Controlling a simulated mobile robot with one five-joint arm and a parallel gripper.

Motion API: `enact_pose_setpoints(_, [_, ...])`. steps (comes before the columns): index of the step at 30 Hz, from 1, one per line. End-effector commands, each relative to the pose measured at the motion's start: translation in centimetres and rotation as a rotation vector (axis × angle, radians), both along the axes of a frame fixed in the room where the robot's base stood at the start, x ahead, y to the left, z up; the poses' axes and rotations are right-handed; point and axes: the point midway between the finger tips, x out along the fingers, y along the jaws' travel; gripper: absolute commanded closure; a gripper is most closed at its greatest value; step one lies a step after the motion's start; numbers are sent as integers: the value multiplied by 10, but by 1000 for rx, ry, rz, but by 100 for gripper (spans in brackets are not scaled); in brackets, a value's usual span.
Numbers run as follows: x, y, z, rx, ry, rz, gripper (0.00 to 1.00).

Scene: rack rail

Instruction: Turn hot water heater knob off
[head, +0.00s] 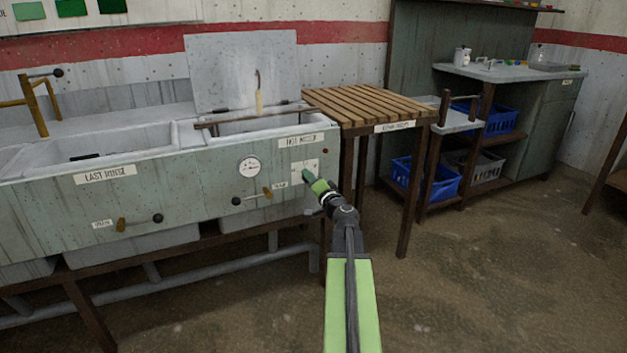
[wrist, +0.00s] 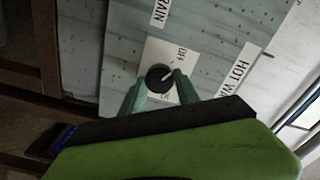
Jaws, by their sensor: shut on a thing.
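The hot water heater knob (wrist: 160,77) is a round black dial with a pale pointer line, on a white square plate on the sink's front panel. The plate (head: 312,167) also shows in the head view, under the "HOT WATER" label, where my gripper hides the knob. In the wrist view the pointer slants toward the upper right, near the "OFF" lettering. My gripper (wrist: 157,88) has its two green fingertips closed on the knob's sides. In the head view my gripper (head: 308,176) reaches the panel at its right end.
A round gauge (head: 249,169) and a drain lever (head: 252,196) are on the panel to the left. A slatted wooden table (head: 372,103) stands close on the right, its legs near my arm. Open floor (head: 480,270) lies to the right.

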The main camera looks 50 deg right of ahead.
Motion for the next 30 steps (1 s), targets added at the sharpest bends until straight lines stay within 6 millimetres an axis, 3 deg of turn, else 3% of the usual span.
enact_pose_setpoints(12, [-2,-4,0,-5,3,-11,100])
enact_pose_setpoints(13, [-2,-4,0,-5,3,-11,60])
enact_pose_setpoints(17, [-2,-3,0,-4,2,-7,43])
enact_pose_setpoints(30, [-5,7,0,-5,2,0,41])
